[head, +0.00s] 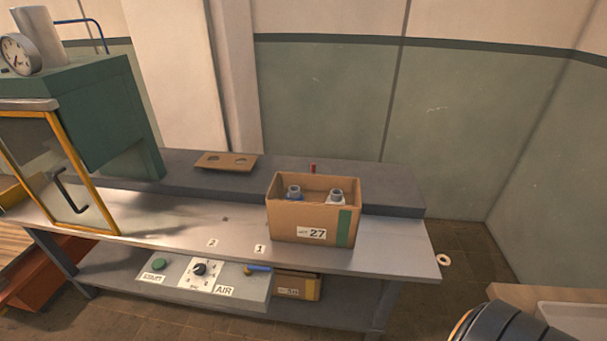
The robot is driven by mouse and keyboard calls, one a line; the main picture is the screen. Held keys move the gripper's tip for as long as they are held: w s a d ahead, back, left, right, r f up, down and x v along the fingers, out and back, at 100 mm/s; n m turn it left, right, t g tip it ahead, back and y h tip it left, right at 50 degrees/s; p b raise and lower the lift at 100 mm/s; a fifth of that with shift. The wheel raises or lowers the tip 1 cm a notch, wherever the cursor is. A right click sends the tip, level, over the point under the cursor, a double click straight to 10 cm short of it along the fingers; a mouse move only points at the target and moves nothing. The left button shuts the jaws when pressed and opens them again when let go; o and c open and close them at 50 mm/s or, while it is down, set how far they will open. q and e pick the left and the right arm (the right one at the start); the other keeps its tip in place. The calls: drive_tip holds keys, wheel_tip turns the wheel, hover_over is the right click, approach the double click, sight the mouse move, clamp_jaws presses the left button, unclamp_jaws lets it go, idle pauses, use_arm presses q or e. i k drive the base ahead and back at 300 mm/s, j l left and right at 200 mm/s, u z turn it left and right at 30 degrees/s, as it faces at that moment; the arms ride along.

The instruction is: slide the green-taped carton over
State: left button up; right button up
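The green-taped carton (287,220) is an open brown box on the right part of the metal bench (180,228). A green tape strip (344,228) runs down the right of its front, beside a white label reading 27. Two bottles (336,197) with pale tops stand inside; their lower parts are hidden by the carton walls. The carton stands upright, in front of or against the raised dark grey ledge; its rear contact is hidden. Neither gripper is in view.
A green chamber (95,110) with a yellow-framed door (83,180) stands left. Holed cardboard (226,161) lies on the dark ledge (390,198). The bench left of the carton is mostly clear, with labels 2 and 1. Below are a control panel (180,285) and another carton (297,286).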

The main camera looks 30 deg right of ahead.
sight(313, 225)
drive_tip(key=z, duration=1.15)
